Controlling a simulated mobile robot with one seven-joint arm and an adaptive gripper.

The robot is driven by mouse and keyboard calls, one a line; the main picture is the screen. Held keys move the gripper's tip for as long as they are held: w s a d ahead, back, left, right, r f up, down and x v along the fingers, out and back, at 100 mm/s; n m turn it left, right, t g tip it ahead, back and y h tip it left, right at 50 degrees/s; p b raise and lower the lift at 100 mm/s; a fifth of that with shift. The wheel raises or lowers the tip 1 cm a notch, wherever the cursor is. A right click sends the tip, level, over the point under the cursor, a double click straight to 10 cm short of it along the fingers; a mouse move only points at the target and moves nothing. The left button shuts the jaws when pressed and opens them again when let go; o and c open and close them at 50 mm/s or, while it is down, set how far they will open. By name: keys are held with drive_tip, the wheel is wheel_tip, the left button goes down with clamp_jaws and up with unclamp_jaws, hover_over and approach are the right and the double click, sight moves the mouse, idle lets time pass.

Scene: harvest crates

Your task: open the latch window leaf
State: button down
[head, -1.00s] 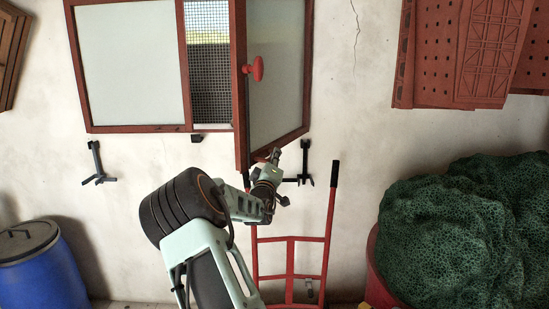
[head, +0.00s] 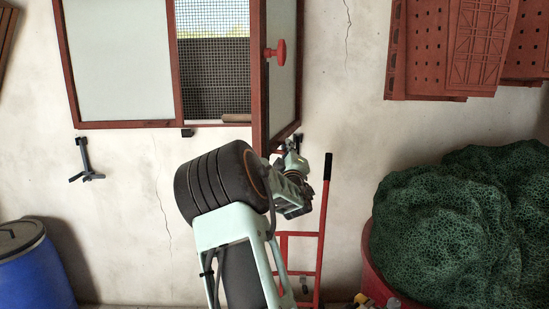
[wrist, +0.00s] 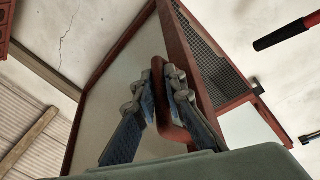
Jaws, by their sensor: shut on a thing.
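The window leaf (head: 284,100) has a red-brown frame and a pale pane. It stands swung out from the window, its near edge towards me. A red knob (head: 277,53) sticks out from its frame. My gripper (head: 291,150) is at the leaf's lower edge, where its fingertips are mostly hidden. In the wrist view my gripper (wrist: 166,95) is shut on a red-brown bar with a rounded end (wrist: 172,120). The leaf's pane (wrist: 120,85) and frame lie behind it. How the bar joins the leaf is hidden by the fingers.
The window's dark mesh (head: 215,75) shows left of the leaf, beside a fixed pale pane (head: 122,60). A red hand truck (head: 322,225) stands close below my gripper. A red tub with green netting (head: 455,225) is at right, a blue barrel (head: 35,268) at left.

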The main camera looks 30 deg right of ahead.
drive_tip(key=s+d+n+t+y+b, duration=0.2)
drive_tip(key=s+d+y, duration=0.4)
drive_tip(key=d, duration=0.5)
drive_tip(key=shift+s+d+n+t+b, duration=0.3)
drive_tip(key=shift+s+d+n+b, duration=0.1)
drive_tip(key=shift+s+n+b, duration=0.75)
drive_tip(key=shift+s+m, duration=0.2)
drive_tip(key=shift+m, duration=0.05)
drive_tip(key=c, duration=2)
unclamp_jaws()
drive_tip(key=v, duration=1.2)
drive_tip(key=shift+d, duration=0.1)
